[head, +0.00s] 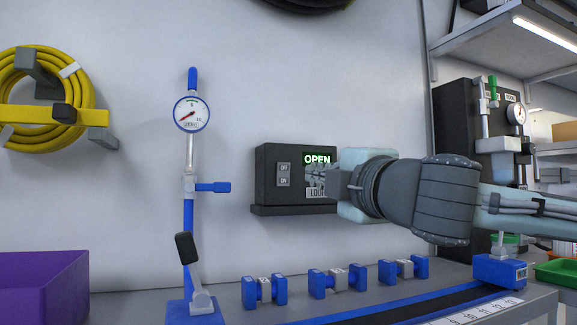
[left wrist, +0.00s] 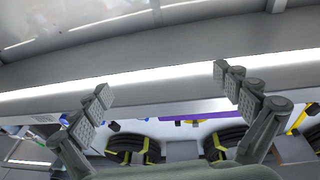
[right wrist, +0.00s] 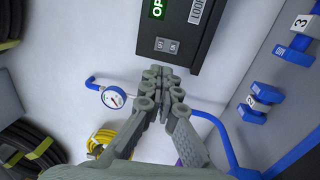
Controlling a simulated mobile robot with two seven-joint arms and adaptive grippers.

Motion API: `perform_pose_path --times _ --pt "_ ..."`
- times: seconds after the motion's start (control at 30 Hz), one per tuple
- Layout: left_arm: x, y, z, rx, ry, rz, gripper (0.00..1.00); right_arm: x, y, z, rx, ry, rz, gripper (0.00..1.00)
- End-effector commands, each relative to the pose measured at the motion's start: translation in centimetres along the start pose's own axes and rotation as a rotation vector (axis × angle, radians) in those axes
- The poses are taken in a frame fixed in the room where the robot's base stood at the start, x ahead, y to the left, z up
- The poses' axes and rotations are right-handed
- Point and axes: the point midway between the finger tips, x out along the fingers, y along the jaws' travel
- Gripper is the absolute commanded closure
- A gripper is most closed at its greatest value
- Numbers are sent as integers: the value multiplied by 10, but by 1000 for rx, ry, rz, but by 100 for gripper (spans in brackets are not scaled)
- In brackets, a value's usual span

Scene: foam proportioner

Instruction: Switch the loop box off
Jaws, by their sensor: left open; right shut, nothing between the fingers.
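The loop box (head: 268,165) is a dark box on the wall with a green lit "OPEN" display (head: 316,159) and a partly covered "LOOP" label. Its grey OFF/ON rocker switch (head: 284,174) is on the left of its face; I cannot tell which side is pressed. My right gripper (head: 318,178) is shut and empty in front of the box, to the right of the switch in the head view. In the right wrist view the switch (right wrist: 167,45) lies just beyond the fingertips (right wrist: 158,76); contact is not visible. My left gripper (left wrist: 163,85) is open and empty, away from the box.
A blue stand with a pressure gauge (head: 191,114) rises left of the box. Several numbered blue clamps (head: 264,291) sit on the bench below. A yellow hose coil (head: 22,140) hangs at left above a purple bin (head: 42,286). The wall between gauge and box is clear.

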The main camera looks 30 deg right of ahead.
Motion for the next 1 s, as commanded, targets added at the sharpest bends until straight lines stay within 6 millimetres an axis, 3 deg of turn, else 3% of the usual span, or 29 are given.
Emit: perform_pose_path --times 0.27,0.47,0.7,1.0 --pt "-11 -24 53 42 -285 -43 0 11 2 0 1 0 -3 100" --pt "-30 -42 89 64 -483 -79 0 17 2 0 1 0 -1 100" --pt "-61 -66 124 85 -708 -130 0 24 2 0 1 -1 -2 100" --pt "-113 -94 154 98 -979 -199 0 32 1 0 2 -1 -2 100"
